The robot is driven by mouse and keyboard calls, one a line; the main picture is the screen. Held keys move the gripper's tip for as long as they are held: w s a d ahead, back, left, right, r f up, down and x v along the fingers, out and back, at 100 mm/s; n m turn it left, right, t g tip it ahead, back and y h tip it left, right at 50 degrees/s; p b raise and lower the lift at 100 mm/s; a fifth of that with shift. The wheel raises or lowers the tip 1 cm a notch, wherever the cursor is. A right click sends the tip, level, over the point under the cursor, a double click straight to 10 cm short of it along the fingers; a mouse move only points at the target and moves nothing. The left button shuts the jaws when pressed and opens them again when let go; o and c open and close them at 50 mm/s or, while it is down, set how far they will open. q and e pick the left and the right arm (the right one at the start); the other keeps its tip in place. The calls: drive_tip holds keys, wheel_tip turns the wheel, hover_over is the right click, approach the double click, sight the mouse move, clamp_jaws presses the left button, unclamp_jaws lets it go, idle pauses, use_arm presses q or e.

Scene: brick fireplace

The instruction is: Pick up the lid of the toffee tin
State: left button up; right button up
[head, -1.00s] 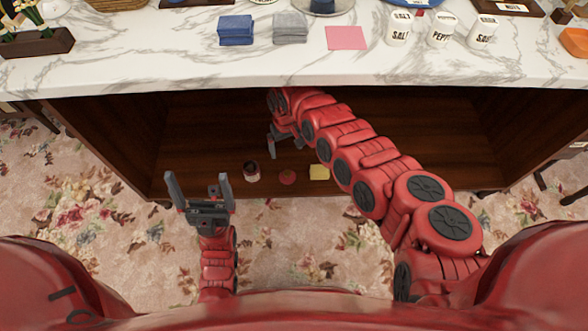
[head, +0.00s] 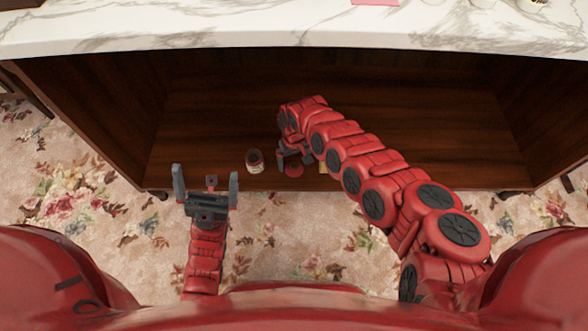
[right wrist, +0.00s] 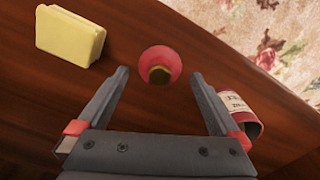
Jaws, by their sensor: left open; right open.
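The lid (head: 294,171) is a small red disc lying on the wooden shelf near its front edge, just right of the tin. In the right wrist view the lid (right wrist: 160,58) shows a dark gold knob on top. The toffee tin (head: 255,161), dark with a pale label, stands left of the lid. It also shows in the right wrist view (right wrist: 238,106), partly hidden by a finger. My right gripper (right wrist: 158,76) is open and empty, pointed down over the lid with a finger to either side of it in the picture. My left gripper (head: 206,174) is open and empty, in front of the shelf.
A yellow block (right wrist: 70,36) lies beside the lid on the shelf, mostly hidden by my right arm in the head view. The marble top (head: 270,32) overhangs the shelf space. The wooden shelf (head: 220,125) is bare further back.

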wheel_tip(320, 180, down, 3)
drive_tip(key=shift+w+r+b, duration=0.1)
drive_tip(key=shift+r+b, duration=0.1)
drive_tip(key=shift+b, duration=0.2)
drive_tip(key=shift+r, duration=0.2)
drive_tip(key=c, duration=1.2)
drive_tip(key=shift+r, duration=0.1)
